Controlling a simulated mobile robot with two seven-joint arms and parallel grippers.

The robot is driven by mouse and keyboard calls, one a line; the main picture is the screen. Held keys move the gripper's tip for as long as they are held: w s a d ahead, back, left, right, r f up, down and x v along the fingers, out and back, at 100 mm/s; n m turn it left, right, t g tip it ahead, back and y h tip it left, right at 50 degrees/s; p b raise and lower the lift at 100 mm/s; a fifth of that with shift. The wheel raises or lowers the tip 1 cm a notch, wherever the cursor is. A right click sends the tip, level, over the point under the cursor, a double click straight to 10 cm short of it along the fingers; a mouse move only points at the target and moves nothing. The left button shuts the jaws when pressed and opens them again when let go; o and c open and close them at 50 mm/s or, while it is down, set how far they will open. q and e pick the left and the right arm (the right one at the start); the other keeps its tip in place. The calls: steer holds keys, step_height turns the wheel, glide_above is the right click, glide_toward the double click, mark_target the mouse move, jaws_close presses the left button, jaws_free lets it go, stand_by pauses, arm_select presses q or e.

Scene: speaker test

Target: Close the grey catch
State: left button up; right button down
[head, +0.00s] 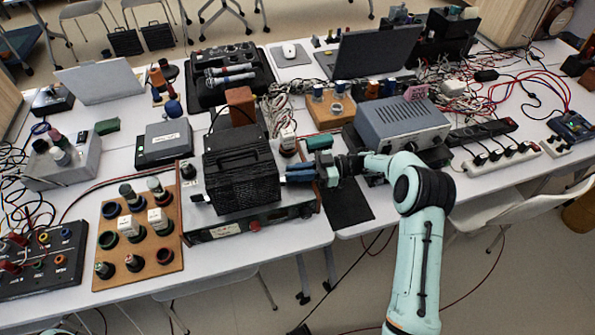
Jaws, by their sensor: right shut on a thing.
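A black ribbed box (240,172) with a top handle stands on a flat grey instrument (250,222) near the table's front edge. My right gripper (291,175) reaches in from the right, with its blue fingers at the right side of the box. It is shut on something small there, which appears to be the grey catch. The fingers hide the catch, so its position cannot be made out. My left gripper is not in view.
A wooden board with knobs (140,232) lies left of the box. A grey-blue instrument (402,122) stands behind my right arm, and a brown block (240,104) behind the box. Cables and a white power strip (500,158) lie at right.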

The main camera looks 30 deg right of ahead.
steer(key=shift+a+r, duration=0.1)
steer(key=shift+a, duration=0.05)
stand_by(0.3)
steer(key=c, duration=1.2)
jaws_free()
step_height(320, 180, up, 20)
steer(key=p, duration=0.2)
